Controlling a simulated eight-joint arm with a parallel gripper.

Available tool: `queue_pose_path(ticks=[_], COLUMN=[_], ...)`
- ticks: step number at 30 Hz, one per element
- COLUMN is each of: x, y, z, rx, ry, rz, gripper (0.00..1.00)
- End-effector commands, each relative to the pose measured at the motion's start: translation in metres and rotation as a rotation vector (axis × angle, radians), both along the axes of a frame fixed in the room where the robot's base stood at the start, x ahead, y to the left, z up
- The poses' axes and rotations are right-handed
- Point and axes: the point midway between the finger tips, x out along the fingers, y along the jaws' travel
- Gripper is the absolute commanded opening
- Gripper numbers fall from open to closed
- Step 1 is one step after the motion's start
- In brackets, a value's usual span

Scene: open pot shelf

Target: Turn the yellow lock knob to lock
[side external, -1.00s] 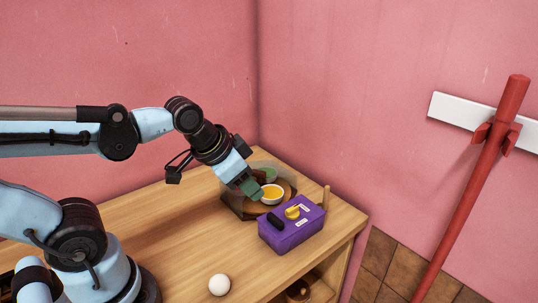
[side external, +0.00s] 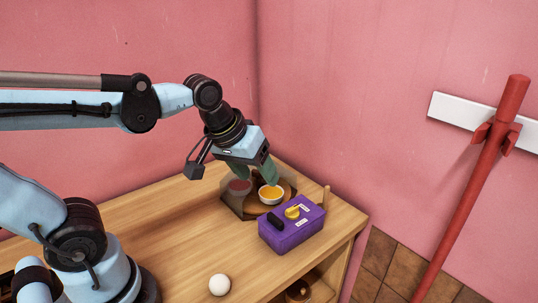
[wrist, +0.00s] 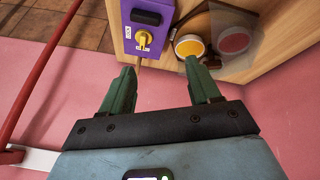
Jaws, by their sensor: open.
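The yellow lock knob (side external: 293,211) sits on top of a purple box (side external: 285,237), beside a black handle (side external: 274,221). White labels lie near the knob. In the wrist view the knob (wrist: 145,41) is on the purple box (wrist: 163,42) at the top, ahead of my fingers and between their lines. My gripper (side external: 254,176) is open and empty, above the tray behind the box and apart from the knob. Its two green fingers (wrist: 160,77) show in the wrist view.
A dark tray (side external: 232,206) behind the box holds a white bowl with yellow content (side external: 271,193) and a reddish bowl (side external: 239,187). A white ball (side external: 219,285) lies near the table's front edge.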

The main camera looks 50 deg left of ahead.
Motion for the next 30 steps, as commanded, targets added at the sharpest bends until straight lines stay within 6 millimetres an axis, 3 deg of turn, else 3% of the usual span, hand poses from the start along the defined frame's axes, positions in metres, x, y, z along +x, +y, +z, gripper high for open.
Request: queue_pose_path(ticks=[6,15,23,30], x=[0.034,0.069,0.077,0.077], y=[-0.012,-0.028,-0.032,-0.032], z=[0.017,0.021,0.018,-0.008], rx=[-0.174,-0.260,-0.262,-0.263], ry=[0.193,0.383,0.420,0.419], rz=[0.434,0.990,1.152,1.152], gripper=[0.62,0.62,0.62,0.62])
